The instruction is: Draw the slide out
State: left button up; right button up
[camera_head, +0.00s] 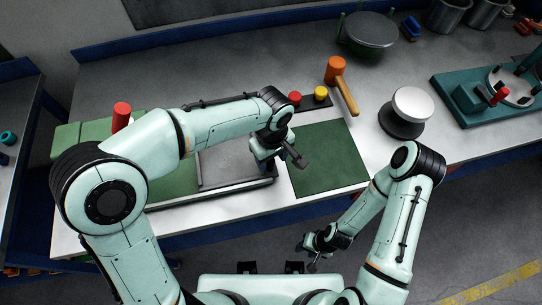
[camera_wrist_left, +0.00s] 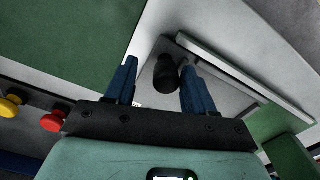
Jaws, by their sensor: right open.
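The slide is a grey metal plate (camera_head: 222,165) in a pale-edged frame, set in a green base (camera_head: 178,185) left of the table's middle. In the left wrist view, the plate (camera_wrist_left: 232,94) carries a black knob (camera_wrist_left: 166,74). My left gripper (camera_head: 266,166) is over the right end of the plate and hides the knob in the head view. In the left wrist view, its blue fingers (camera_wrist_left: 158,85) are apart, and the knob shows between them, nearer the right finger. I cannot tell whether they touch. My right gripper (camera_head: 314,262) is open and empty, in front of the table.
A green mat (camera_head: 332,165) lies right of the slide. Behind it are red (camera_head: 295,98) and yellow (camera_head: 320,93) buttons and an orange-headed mallet (camera_head: 340,80). A white-topped round stand (camera_head: 412,104) and a teal fixture (camera_head: 480,95) stand to the right. A red knob (camera_head: 121,113) stands at the left.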

pick_arm(q)
jog(key=shift+a, duration=0.1)
jog(key=shift+r, duration=0.3)
notch_tip(320, 180, up, 13)
jog(key=p, duration=0.1)
jog(key=shift+p, duration=0.3)
pick_arm(e)
jog(key=shift+w+r, duration=0.9)
jog(key=shift+r, duration=0.2)
pick_arm(q)
jog(key=shift+f, duration=0.1)
